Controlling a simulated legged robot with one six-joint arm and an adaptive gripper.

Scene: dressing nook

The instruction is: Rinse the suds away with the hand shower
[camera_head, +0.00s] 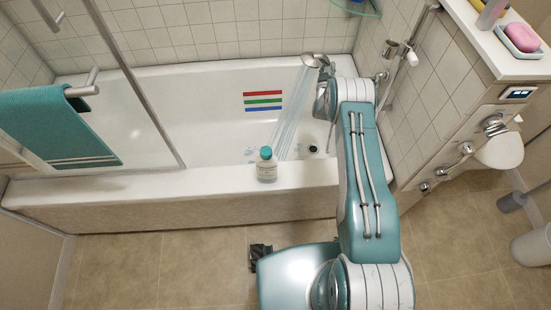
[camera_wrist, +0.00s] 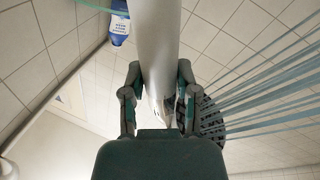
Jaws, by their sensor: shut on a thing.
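My gripper (camera_head: 325,80) is over the right end of the bathtub (camera_head: 210,180), shut on the grey hand shower (camera_head: 312,60). In the wrist view, my gripper's fingers (camera_wrist: 158,88) clasp the handle from both sides, and the shower head (camera_wrist: 211,120) shows to the right behind them. Bluish water jets (camera_head: 290,110) run from the head down and slightly left into the tub, landing left of the dark drain (camera_head: 313,149). Small pale spots (camera_head: 250,151) lie on the tub floor; I cannot tell whether they are suds or splashes. Otherwise the white basin looks clean.
Red, green and blue strips (camera_head: 263,100) mark the tub's far side. A glass screen (camera_head: 130,80) with a teal towel (camera_head: 55,125) covers the left. The tiled wall (camera_head: 425,75) is close on the right.

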